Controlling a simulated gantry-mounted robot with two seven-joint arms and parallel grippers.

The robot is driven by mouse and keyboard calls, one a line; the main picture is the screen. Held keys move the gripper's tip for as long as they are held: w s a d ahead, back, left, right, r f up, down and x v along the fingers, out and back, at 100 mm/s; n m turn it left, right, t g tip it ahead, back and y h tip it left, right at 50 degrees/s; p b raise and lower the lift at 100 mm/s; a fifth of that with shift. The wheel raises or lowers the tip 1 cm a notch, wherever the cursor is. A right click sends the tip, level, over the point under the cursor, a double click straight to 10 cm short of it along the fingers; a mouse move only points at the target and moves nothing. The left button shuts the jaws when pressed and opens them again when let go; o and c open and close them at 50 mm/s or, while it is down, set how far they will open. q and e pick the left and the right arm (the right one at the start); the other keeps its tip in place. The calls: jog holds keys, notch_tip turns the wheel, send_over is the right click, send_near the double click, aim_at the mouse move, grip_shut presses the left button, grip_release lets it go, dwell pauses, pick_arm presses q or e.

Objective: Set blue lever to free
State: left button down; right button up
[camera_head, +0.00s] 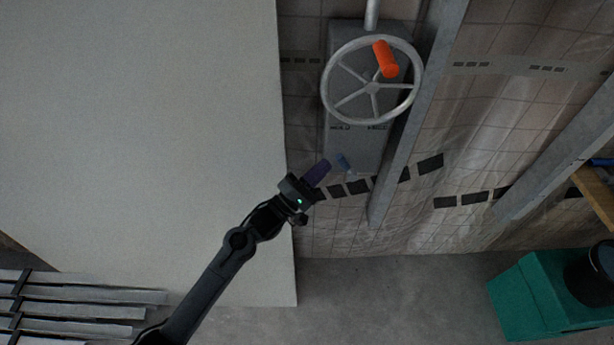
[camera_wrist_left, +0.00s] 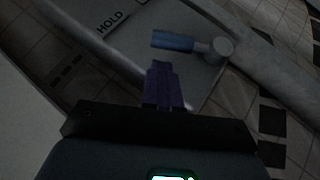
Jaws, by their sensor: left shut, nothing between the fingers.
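The blue lever (camera_head: 342,160) sits low on a grey plate (camera_head: 362,150) under the handwheel. It also shows in the left wrist view, where its blue handle (camera_wrist_left: 173,41) reaches left from a grey round pivot (camera_wrist_left: 215,50). The handle leans toward the HOLD side of the plate; the FREE label is at the right in the head view. My left gripper (camera_head: 325,165) is shut and empty, just left of the lever. In the left wrist view its purple fingers (camera_wrist_left: 160,68) are close below the handle, apparently not touching. My right gripper is not in view.
A spoked handwheel (camera_head: 372,88) with an orange knob (camera_head: 386,60) is above the lever. A metal post (camera_head: 408,140) stands right of the plate. A large pale panel (camera_head: 140,130) fills the left. A green crate (camera_head: 530,300) is at lower right.

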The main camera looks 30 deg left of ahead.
pick_arm(q)
jog(key=shift+w+d+r, duration=0.15)
jog(key=shift+d+r, duration=0.2)
jog(key=shift+d, duration=0.25)
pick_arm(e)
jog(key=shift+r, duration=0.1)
